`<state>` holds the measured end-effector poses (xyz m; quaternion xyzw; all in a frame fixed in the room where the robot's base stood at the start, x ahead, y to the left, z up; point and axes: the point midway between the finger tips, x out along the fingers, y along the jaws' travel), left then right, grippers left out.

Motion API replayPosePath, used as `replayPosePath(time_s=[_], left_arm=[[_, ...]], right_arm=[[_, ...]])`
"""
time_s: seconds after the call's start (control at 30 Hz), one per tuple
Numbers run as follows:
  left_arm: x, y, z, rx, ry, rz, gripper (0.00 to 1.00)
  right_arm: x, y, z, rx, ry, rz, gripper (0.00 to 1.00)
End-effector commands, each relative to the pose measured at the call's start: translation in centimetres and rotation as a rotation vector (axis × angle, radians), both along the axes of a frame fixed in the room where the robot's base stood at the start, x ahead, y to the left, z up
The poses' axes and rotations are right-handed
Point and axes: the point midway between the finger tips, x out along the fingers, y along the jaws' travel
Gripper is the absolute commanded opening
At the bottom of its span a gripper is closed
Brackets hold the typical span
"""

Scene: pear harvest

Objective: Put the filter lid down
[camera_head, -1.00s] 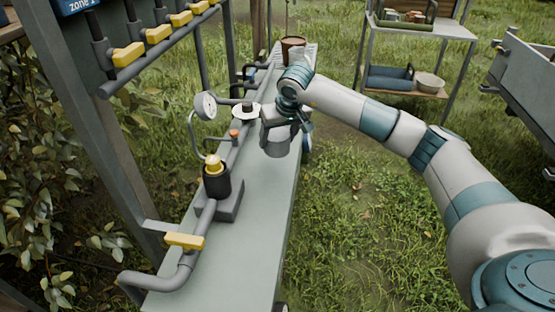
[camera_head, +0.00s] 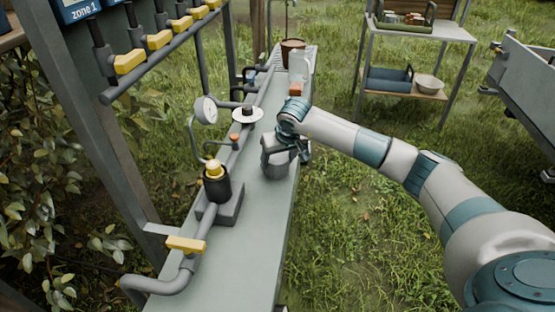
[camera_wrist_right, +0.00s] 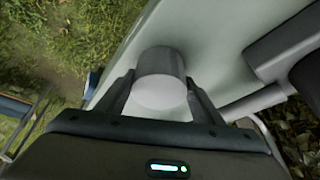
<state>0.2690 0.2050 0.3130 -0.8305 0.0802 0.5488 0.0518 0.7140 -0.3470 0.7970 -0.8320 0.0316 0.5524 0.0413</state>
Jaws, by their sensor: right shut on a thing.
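My right gripper (camera_head: 283,152) is shut on the filter lid (camera_head: 277,171), a grey cylindrical cap. The lid is upright over the right edge side of the long grey-green bench (camera_head: 240,240). In the right wrist view the lid (camera_wrist_right: 160,78) sits between the two fingers of the gripper (camera_wrist_right: 160,100), with the bench surface behind it. I cannot tell whether the lid touches the bench. The filter housing (camera_head: 217,188) is open, dark and round, with a yellow-topped piece (camera_head: 215,169) showing in it. My left gripper is not in view.
A pipe with a yellow-handled valve (camera_head: 186,245), a pressure gauge (camera_head: 206,110) and a white disc (camera_head: 247,115) line the bench's left side. A clear bottle (camera_head: 300,66) and a brown pot (camera_head: 292,50) stand at its far end. The near bench top is clear.

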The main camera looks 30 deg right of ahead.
Motion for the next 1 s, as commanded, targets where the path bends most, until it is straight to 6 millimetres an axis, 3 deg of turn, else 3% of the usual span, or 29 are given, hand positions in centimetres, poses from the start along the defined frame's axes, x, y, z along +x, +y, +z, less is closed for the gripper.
replayPosePath(time_s=[0.47,0.5,0.57,1.0], left_arm=[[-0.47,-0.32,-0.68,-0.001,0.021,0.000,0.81],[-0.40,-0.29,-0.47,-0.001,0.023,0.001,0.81],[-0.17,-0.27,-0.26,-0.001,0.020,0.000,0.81],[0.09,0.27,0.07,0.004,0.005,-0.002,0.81]], right_arm=[[0.03,-0.02,-0.52,0.000,-0.001,0.000,0.38],[0.03,-0.01,-0.43,0.000,-0.001,0.000,0.68],[0.02,-0.01,-0.42,0.000,-0.001,0.000,0.80],[0.01,0.00,-0.18,0.001,-0.001,0.000,0.80]])
